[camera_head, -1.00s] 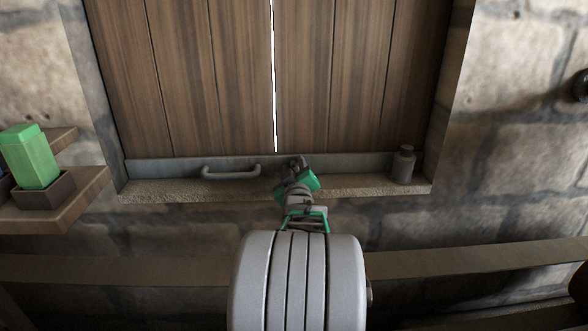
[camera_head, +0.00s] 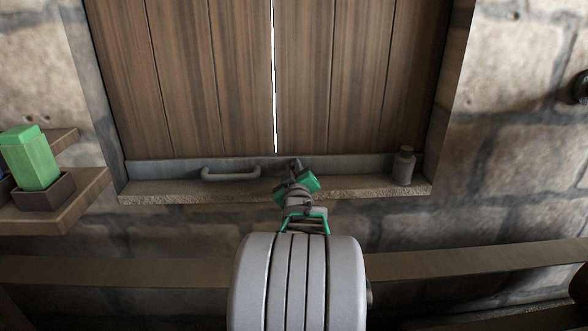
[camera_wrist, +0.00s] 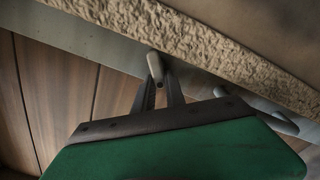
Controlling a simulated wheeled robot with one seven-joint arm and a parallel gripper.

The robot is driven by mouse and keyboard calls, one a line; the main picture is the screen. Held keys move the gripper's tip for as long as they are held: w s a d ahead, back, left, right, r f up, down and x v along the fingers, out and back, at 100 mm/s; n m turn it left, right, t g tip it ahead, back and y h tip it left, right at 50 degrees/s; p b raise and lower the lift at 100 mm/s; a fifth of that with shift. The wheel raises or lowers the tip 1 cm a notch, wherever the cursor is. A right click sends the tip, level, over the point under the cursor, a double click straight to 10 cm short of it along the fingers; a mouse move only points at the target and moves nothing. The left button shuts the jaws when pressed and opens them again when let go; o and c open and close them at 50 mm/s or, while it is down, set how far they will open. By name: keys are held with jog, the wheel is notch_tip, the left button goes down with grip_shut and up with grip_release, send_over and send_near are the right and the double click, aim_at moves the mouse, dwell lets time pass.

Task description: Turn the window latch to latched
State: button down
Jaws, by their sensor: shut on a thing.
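The window latch shows in the wrist view as a small grey rounded lever (camera_wrist: 155,65) at the metal rail, just below the stone sill in that picture. My gripper (camera_wrist: 160,92) has its two dark fingers closed around the lever's end. In the head view my gripper (camera_head: 293,165) is at the bottom rail of the wooden shutters, a little right of the grey bar handle (camera_head: 231,173). There the fingers and wrist hide most of the latch, so I cannot tell its exact angle.
The wooden shutters (camera_head: 190,80) stand closed with a thin bright gap between them. A green block (camera_head: 33,160) sits in a brown tray on a shelf at left.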

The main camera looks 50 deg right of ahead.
jog(key=shift+f+b, duration=0.15)
jog(key=shift+b, duration=0.3)
jog(key=n+b, duration=0.1)
jog(key=b, duration=0.1)
jog(key=n+b, duration=0.1)
jog(key=shift+w+a+f+n+b, duration=0.1)
jog(key=shift+a+f+n+b, duration=0.05)
jog(key=shift+f+n+b, duration=0.25)
jog(key=n+b, duration=0.2)
jog(key=b, duration=0.1)
jog(key=shift+w+f+n, duration=0.1)
jog(key=shift+n, duration=0.2)
jog(key=n+b, duration=0.2)
jog(key=b, duration=0.1)
jog(key=shift+a+f+n, duration=0.1)
jog(key=shift+f+n, duration=0.05)
jog(key=shift+n, duration=0.15)
jog(key=shift+w+n+b, duration=0.1)
jog(key=shift+n+b, duration=1.1)
jog(key=shift+b, duration=0.1)
jog(key=c, duration=1.4)
grip_release()
